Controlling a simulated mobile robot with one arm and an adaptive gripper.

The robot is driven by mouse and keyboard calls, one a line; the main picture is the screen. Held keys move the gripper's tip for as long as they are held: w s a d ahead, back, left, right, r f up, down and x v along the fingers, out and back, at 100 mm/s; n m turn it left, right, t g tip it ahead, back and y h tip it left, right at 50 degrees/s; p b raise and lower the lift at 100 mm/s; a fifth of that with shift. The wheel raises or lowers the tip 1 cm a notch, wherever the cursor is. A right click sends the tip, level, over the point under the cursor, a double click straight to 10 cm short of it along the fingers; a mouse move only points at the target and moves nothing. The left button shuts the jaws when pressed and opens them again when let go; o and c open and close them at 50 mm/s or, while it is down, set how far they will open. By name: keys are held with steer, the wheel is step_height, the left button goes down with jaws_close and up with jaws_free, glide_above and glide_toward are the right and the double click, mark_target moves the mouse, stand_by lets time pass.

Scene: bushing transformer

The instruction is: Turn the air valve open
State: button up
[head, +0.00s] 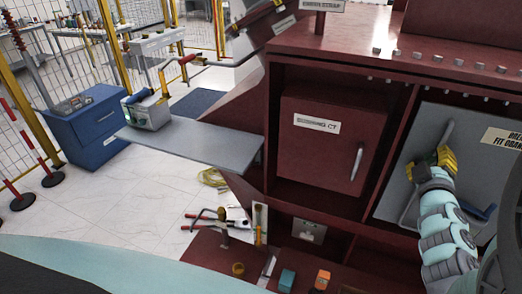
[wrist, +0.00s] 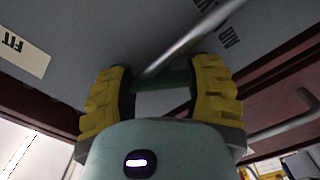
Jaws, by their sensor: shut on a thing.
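My gripper (head: 434,164), with yellow fingers, is at the grey panel (head: 473,145) on the right of the dark red cabinet. The rod's upper end (head: 448,130) shows above the fingers in the head view. A blue-ended lever (head: 478,211) is just right of my arm.
A red door with a handle (head: 356,165) is left of the panel. A grey shelf (head: 195,142) juts out left. Tools and small blocks (head: 287,279) lie below. A bent grey bar (wrist: 285,122) is close right of the gripper in the wrist view.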

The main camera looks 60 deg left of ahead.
steer(key=n+b, duration=0.3)
steer(key=n, duration=0.1)
steer(key=shift+a+f, duration=0.1)
steer(key=shift+f, duration=0.1)
steer(key=shift+r+n+b, duration=0.15)
steer(key=shift+n+b, duration=0.7)
steer(key=shift+n, duration=0.65)
steer(key=o, duration=1.3)
steer(key=shift+v, duration=6.05)
